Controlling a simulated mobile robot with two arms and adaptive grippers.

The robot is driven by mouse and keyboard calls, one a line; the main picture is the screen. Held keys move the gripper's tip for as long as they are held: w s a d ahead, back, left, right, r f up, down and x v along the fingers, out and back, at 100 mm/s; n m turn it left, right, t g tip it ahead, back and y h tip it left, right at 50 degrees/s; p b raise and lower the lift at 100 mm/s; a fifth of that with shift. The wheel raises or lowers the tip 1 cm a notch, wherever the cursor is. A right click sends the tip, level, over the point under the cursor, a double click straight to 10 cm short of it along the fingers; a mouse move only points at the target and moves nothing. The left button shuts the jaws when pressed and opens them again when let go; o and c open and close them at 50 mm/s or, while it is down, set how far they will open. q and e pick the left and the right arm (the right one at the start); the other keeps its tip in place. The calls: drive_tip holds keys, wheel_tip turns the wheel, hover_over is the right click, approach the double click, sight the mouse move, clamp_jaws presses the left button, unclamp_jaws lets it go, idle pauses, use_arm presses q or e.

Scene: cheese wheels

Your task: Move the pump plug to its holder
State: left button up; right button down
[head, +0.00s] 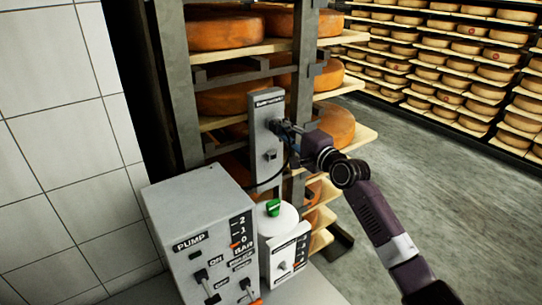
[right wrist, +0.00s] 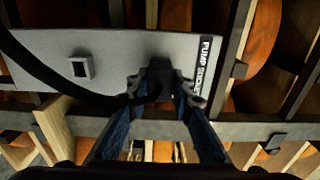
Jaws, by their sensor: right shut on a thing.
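The grey upright panel (head: 264,105) stands in front of the cheese rack, with a label at its top that begins with "PUMP" in the right wrist view. My right gripper (head: 284,127) is at the panel's upper part. In the right wrist view its fingers (right wrist: 162,88) are closed on the dark pump plug (right wrist: 160,72), which is against the panel below the label; I cannot tell how deep it sits. A black cable (right wrist: 60,84) runs from the plug. A small square fitting (right wrist: 79,67), likely the holder, is lower on the panel and empty. My left gripper is out of view.
Cheese wheels (head: 225,33) on wooden shelves are close behind the panel. Open floor (head: 440,190) lies to the right.

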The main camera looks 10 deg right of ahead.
sight(283, 130)
drive_tip(key=shift+s+f, duration=0.1)
drive_tip(key=shift+f, duration=0.05)
drive_tip(key=shift+s+d, duration=0.1)
drive_tip(key=shift+s, duration=0.1)
drive_tip(key=shift+s+d+r+p, duration=0.2)
drive_tip(key=shift+s+p, duration=0.15)
drive_tip(key=shift+s, duration=0.3)
drive_tip(key=shift+s+d+p, duration=0.15)
drive_tip(key=shift+p, duration=0.15)
drive_tip(key=shift+s+d+p, duration=0.2)
drive_tip(key=shift+s+p, duration=0.1)
drive_tip(key=shift+s, duration=0.35)
drive_tip(key=shift+s+d, duration=0.1)
drive_tip(key=shift+s, duration=0.15)
